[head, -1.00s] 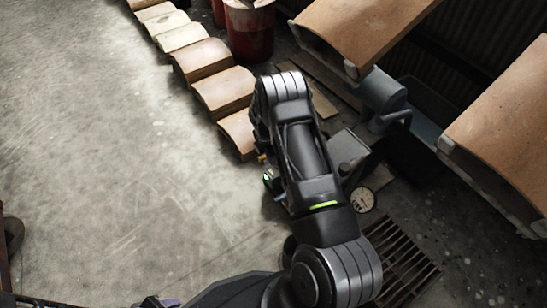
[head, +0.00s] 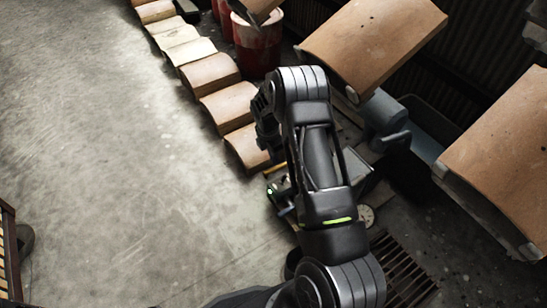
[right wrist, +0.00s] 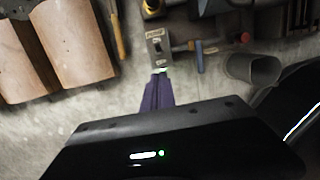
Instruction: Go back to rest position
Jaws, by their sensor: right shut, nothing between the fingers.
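My right arm rises from the bottom of the head view and folds over at the top. My right gripper (head: 280,196) hangs beside the forearm, partly hidden by it, with a small green light. In the right wrist view the purple fingers of this gripper (right wrist: 159,76) are together and hold nothing. They point toward a cluttered surface with tools. I cannot make out my left gripper in the head view.
A row of curved brown panels (head: 228,105) runs along the floor. More large brown panels (head: 375,42) stand at the right. A red barrel (head: 257,45) is at the back. A floor grate (head: 403,268) lies at lower right. The left floor is open.

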